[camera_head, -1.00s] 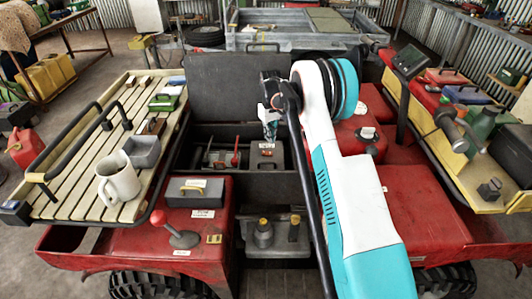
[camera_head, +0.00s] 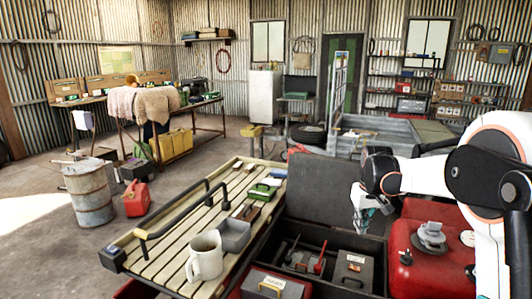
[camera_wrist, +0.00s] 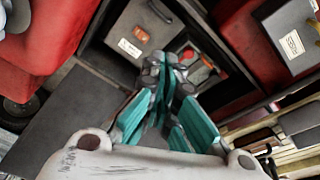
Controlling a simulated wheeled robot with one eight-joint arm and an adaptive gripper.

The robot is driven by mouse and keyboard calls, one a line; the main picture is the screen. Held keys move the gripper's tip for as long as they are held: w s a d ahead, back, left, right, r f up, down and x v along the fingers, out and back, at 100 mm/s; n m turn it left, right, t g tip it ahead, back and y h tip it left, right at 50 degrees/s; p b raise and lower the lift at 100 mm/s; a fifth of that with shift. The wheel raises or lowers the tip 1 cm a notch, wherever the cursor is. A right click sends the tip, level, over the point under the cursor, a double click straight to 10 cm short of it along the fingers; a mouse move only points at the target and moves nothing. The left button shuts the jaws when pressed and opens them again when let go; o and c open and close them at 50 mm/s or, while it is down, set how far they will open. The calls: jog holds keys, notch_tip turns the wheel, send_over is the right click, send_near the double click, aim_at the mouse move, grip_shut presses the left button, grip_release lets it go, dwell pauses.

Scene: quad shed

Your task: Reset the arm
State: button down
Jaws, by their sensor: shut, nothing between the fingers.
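My gripper (camera_head: 366,212) hangs from my arm at the right of the head view, fingers pointing down. It is above the open storage box (camera_head: 372,275) of the red vehicle and touches nothing that I can see. In the wrist view my gripper (camera_wrist: 172,75) shows its teal fingers closed together with nothing between them. Below it lie a grey case with an orange latch (camera_wrist: 143,33) and, partly hidden by the fingers, something with red handles (camera_wrist: 204,68).
A slatted rack (camera_head: 165,262) holds a white mug (camera_head: 205,257), a grey bin (camera_head: 234,236) and a green case (camera_head: 262,192). The box's raised dark lid (camera_head: 325,190) stands behind my gripper. A barrel (camera_head: 88,192) and a red can (camera_head: 137,198) stand on the floor at left.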

jog(key=s+a+r+t, duration=0.1)
jog(key=s+a+r, duration=0.3)
jog(key=s, duration=0.6)
jog(key=s+a+r+t, duration=0.1)
jog(key=s+a+r, duration=0.2)
jog(key=s+r, duration=0.45)
jog(key=s+a+f+t, duration=0.1)
jog(key=s+f, duration=0.2)
jog(key=s, duration=0.6)
jog(key=s+a+f+m+t, duration=0.1)
jog(key=s+a+f+t, duration=0.1)
jog(key=s, duration=0.7)
jog(key=shift+s+a+f, duration=0.15)
jog(key=shift+s+f, duration=0.25)
jog(key=shift+a, duration=0.1)
